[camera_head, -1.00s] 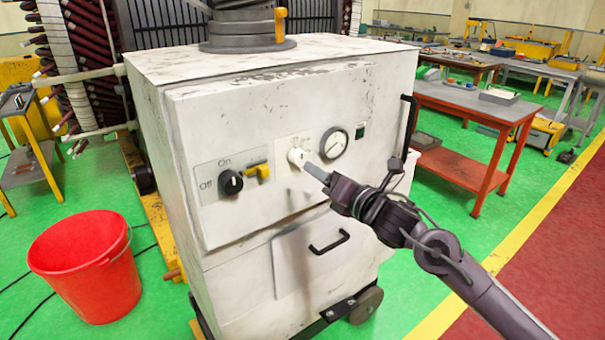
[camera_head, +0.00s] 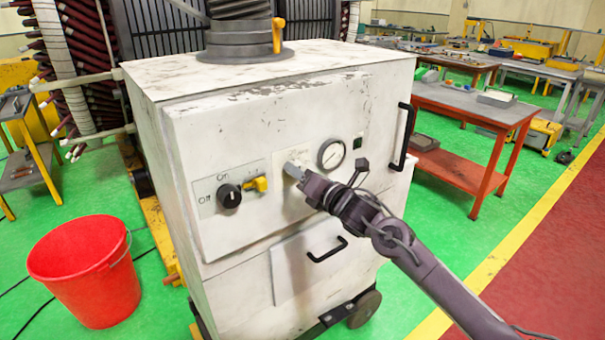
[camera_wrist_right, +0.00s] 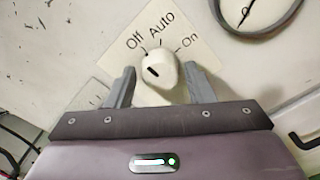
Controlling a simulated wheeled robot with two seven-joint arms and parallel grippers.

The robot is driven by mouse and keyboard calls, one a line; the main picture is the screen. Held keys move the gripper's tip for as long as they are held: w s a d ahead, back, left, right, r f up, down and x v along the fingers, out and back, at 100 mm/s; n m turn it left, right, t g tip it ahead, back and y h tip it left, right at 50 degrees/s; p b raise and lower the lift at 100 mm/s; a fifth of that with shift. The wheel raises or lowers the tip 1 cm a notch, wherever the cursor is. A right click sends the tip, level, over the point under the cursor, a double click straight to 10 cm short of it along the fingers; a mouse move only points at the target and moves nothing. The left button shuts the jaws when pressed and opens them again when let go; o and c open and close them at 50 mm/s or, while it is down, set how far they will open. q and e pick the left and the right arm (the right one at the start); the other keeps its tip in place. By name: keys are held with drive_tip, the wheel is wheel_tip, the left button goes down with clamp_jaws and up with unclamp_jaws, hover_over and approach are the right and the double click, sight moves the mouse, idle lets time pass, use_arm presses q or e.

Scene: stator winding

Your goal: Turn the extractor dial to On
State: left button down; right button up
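A white dial (camera_wrist_right: 158,70) sits on a plate (camera_wrist_right: 205,55) marked Off, Auto and On in the right wrist view. Its black mark tilts to the upper left, toward the Off side. My right gripper (camera_wrist_right: 158,66) is open, one finger on each side of the dial, with gaps visible. In the head view my right gripper (camera_head: 295,170) is at the cabinet front and hides most of this dial. A black dial (camera_head: 229,196) marked Off and On is further left on the cabinet. My left gripper is not in view.
The worn white cabinet (camera_head: 230,110) carries a yellow lever (camera_head: 257,184), a round gauge (camera_head: 332,154) and a black side handle (camera_head: 403,137). A drawer handle (camera_head: 327,250) is below. A red bucket (camera_head: 88,275) stands on the floor left. A red table (camera_head: 470,105) is behind right.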

drive_tip(key=c, duration=0.7)
drive_tip(key=m+b, duration=0.2)
drive_tip(key=m, duration=1.5)
drive_tip(key=shift+m, duration=0.4)
